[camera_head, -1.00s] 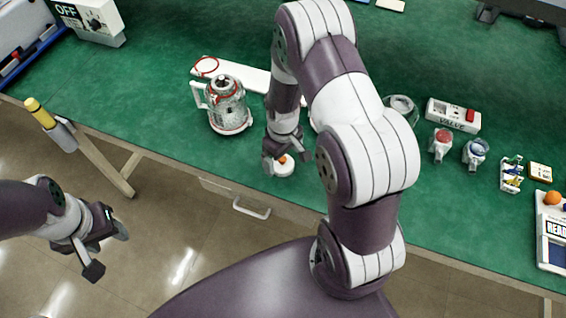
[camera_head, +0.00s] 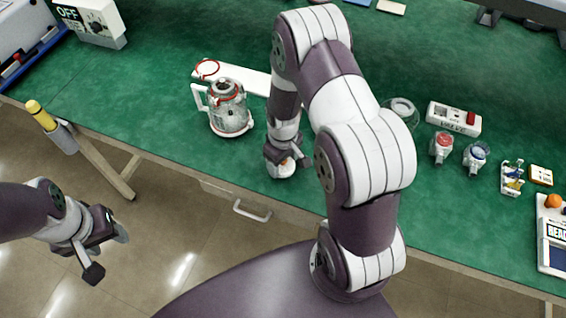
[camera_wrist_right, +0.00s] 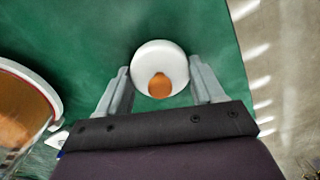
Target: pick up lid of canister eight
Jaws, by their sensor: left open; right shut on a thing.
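A small round white lid-like piece with an orange knob (camera_wrist_right: 158,57) sits between the fingers of my right gripper (camera_wrist_right: 160,86). In the head view this piece (camera_head: 284,171) is near the front edge of the green table, partly covered by the right gripper (camera_head: 286,163). The right gripper is shut on it. I cannot tell whether it touches the table. No number eight is readable on it. A glass canister with a red band and white handle (camera_head: 231,118) stands upright to its left. My left gripper (camera_head: 108,247) is open and empty over the floor.
In the wrist view a white-rimmed round container with orange-brown inside (camera_wrist_right: 20,110) is close on the left. A white valve box (camera_head: 452,117) and small red and blue-topped parts stand at right. My right arm hides the table's middle.

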